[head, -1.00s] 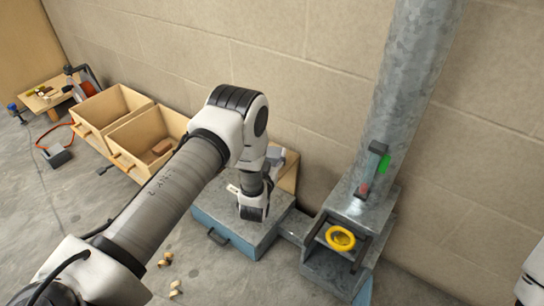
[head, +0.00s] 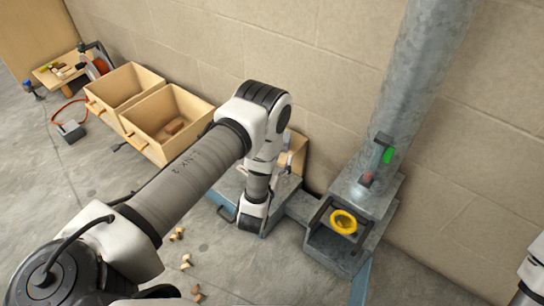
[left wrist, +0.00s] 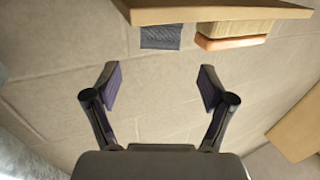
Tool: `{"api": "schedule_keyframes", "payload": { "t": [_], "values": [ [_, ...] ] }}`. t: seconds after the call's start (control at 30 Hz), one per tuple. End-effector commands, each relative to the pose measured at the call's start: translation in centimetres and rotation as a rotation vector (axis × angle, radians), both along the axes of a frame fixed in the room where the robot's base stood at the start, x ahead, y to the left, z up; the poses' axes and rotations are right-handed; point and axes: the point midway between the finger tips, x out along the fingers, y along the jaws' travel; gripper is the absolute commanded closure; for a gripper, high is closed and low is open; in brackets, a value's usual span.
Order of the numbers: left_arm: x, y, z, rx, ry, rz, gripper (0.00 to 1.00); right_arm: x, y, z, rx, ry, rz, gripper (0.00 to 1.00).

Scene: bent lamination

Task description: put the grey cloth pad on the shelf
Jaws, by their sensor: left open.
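My left gripper (left wrist: 160,72) is open in the left wrist view, with nothing between its two fingers. A dark grey, textured pad (left wrist: 160,37) lies beyond the fingertips, near the top of that view. It adjoins the edge of a wooden board (left wrist: 220,14), which looks like the shelf; whether it rests on the board I cannot tell. In the head view my left forearm and wrist cover much of that area, and the left fingers are hidden. Part of a wooden shelf (head: 297,145) shows behind the wrist. My right gripper is not in view.
A tan block with an orange base (left wrist: 232,35) sits beside the pad. A blue-grey metal box (head: 284,192) lies under my left wrist. A metal duct (head: 420,75) with a yellow ring (head: 343,222) at its base stands right. Wooden bins (head: 166,120) stand left; wood scraps (head: 186,262) litter the floor.

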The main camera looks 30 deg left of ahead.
Motion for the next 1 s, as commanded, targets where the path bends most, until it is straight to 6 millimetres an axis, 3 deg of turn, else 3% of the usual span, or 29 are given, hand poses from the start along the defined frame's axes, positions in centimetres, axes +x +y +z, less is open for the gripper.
{"api": "schedule_keyframes", "payload": {
  "t": [0.13,0.33,0.47,0.57,0.63,0.7,0.8,0.9,1.0],
  "values": [
    [-2.3,-0.6,0.2,0.0,0.002,-0.001,0.18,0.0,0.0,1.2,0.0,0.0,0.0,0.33],
    [-3.0,-0.7,-0.4,-0.004,0.025,-0.001,0.18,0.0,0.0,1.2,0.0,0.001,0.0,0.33],
    [-5.2,-0.8,-3.7,-0.052,0.284,-0.016,0.18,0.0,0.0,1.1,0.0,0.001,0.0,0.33],
    [-11.1,-1.6,-7.7,-0.117,0.671,-0.048,0.18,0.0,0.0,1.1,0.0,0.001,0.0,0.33],
    [-17.2,-2.7,-9.5,-0.161,0.966,-0.082,0.18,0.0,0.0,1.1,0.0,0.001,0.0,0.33],
    [-23.3,-3.7,-9.8,-0.195,1.221,-0.118,0.18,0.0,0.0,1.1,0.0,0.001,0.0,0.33],
    [-29.3,-4.5,-8.8,-0.225,1.456,-0.155,0.18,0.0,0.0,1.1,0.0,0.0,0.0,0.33],
    [-31.8,-4.9,-8.2,-0.235,1.552,-0.174,0.18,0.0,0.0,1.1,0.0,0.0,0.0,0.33],
    [-32.0,-4.9,-8.2,-0.235,1.562,-0.175,0.18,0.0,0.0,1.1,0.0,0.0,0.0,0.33]
  ]
}}
